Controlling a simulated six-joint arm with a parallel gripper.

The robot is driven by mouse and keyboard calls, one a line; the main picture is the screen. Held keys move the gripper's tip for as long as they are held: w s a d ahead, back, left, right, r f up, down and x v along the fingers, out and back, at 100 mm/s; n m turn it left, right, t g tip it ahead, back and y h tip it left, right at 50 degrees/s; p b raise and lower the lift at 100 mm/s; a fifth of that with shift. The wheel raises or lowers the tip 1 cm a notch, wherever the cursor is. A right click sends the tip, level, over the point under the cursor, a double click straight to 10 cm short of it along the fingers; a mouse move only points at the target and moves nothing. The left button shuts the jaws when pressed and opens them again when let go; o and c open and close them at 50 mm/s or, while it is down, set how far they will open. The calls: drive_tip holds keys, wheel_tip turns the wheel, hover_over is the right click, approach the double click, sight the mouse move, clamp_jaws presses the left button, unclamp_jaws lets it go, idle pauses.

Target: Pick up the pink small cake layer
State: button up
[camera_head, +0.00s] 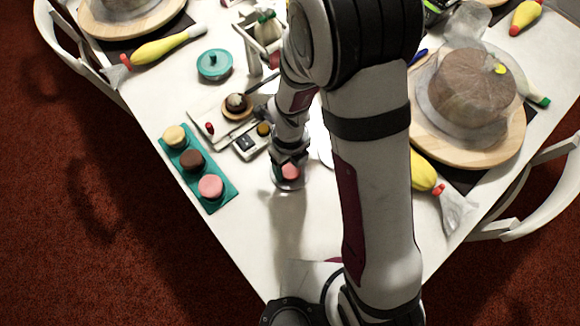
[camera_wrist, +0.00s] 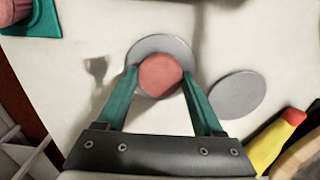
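A small round pink cake layer (camera_wrist: 160,75) is between my gripper's (camera_wrist: 160,74) two teal fingertips in the wrist view. The fingertips lie close against its left and right sides with no clear gap, so my gripper looks shut on it. A grey disc (camera_wrist: 172,44) is beneath the layer; whether the layer rests on it or is just above it, I cannot tell. In the head view my gripper (camera_head: 289,160) points down at the pink layer (camera_head: 289,172), partly covering it. Another pink layer (camera_head: 210,187) sits at the near end of a teal tray (camera_head: 222,203).
The tray also holds a brown layer (camera_head: 192,161) and a yellow one (camera_head: 174,137). A second grey disc (camera_wrist: 238,93) lies to the right. A yellow piping bag (camera_wrist: 270,145) lies beyond it. A large cake on a wooden turntable (camera_head: 505,140) stands right. The table's near middle is clear.

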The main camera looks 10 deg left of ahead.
sight(290, 168)
drive_tip(key=shift+c, duration=0.3)
drive_tip(key=shift+r, duration=3.55)
